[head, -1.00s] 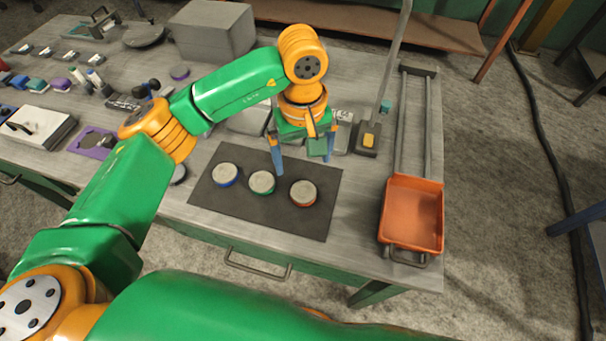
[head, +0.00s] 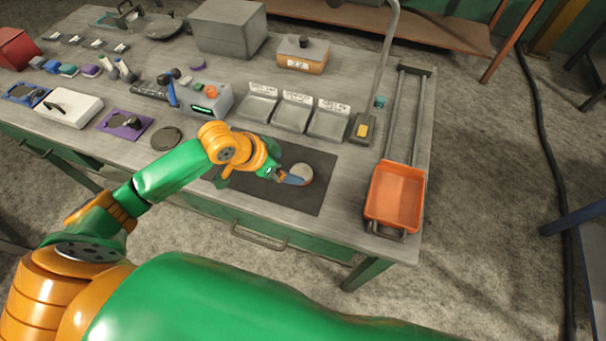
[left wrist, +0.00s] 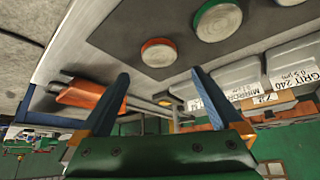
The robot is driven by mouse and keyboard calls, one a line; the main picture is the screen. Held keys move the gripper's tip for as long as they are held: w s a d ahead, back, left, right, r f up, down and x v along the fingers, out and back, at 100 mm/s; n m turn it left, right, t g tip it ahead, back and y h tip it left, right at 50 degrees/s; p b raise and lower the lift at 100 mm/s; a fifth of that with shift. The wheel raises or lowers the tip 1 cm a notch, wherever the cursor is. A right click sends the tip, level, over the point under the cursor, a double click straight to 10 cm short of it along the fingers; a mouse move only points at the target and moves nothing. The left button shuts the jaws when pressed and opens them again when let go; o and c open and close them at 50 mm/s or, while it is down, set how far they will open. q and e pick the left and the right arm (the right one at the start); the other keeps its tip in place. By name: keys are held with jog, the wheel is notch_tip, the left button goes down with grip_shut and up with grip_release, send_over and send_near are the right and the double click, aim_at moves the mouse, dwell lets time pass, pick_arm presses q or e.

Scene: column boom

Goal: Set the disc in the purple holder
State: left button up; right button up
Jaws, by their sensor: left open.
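The purple holder (head: 125,123) lies flat on the bench, left of centre in the head view, with a dark middle. Discs lie on the dark mat (head: 318,203). One pale-topped disc (head: 301,172) shows at the fingertip of my left gripper (head: 285,177); my arm hides the others there. In the left wrist view an orange-rimmed disc (left wrist: 159,53) lies just beyond the gap of my left gripper (left wrist: 160,76), with a green-rimmed disc (left wrist: 218,21) to its right and a sliver of another at the top edge. The gripper is open and empty. My right gripper is not in view.
An orange tray (head: 395,193) on rails stands at the bench's right end. Labelled grey trays (head: 292,112) and a lamp post (head: 388,50) stand behind the mat. A blue holder (head: 26,94), a white block (head: 68,107) and a dark round pad (head: 166,138) lie leftward.

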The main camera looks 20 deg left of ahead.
aim_at(300, 173)
pick_arm(q)
jog(key=x, duration=0.6)
jog(key=shift+f, duration=0.5)
jog(key=shift+s, duration=0.1)
jog(key=c, duration=1.4)
grip_shut()
jog(key=shift+r+p, duration=0.15)
jog(key=shift+p, duration=0.15)
